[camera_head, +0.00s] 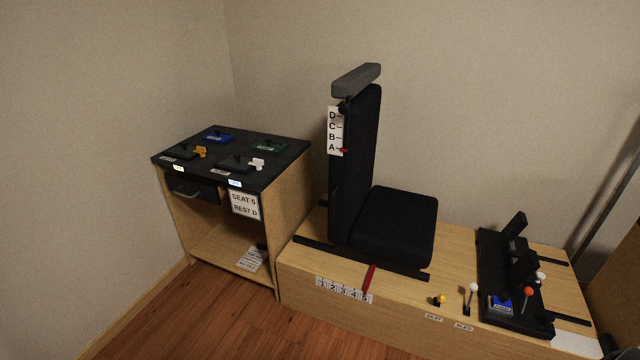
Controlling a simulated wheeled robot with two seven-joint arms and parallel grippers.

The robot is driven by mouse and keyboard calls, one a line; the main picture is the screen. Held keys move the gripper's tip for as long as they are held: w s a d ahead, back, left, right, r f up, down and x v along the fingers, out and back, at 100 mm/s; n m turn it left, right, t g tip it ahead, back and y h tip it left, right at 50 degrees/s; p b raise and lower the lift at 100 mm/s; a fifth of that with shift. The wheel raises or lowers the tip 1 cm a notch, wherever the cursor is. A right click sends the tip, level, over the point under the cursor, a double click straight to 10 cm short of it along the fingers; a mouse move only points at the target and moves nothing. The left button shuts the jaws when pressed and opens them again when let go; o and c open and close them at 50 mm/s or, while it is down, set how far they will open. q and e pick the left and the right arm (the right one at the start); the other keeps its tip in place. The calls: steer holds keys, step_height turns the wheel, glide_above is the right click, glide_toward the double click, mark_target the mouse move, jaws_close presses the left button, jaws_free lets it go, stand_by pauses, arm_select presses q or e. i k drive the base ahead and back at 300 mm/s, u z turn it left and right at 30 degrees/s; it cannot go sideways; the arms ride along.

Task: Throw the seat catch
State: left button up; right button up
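The black seat (395,225) with its tall backrest (358,160) stands on a wooden platform (300,270). A small yellow knob (438,299) on a dark base sits at the platform's front edge, above a label that seems to read SEAT (433,317); it looks like the seat catch. Its exact position is too small to tell. A red pointer (369,279) reaches from the seat rail to the right end of a numbered scale (343,290), near the 5.
A lever with a white knob (473,287) stands right of the yellow knob. Further right is a black sled (490,260) with an orange knob (528,292). A cabinet (290,195) at left carries a sign, SEAT 5 REST D (244,205). Floor in front is clear.

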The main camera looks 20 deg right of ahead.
mark_target(441, 298)
steer(key=z, duration=1.75)
steer(key=k, duration=1.2)
steer(key=z, duration=0.55)
steer(key=i, duration=1.7)
steer(key=u, duration=0.7)
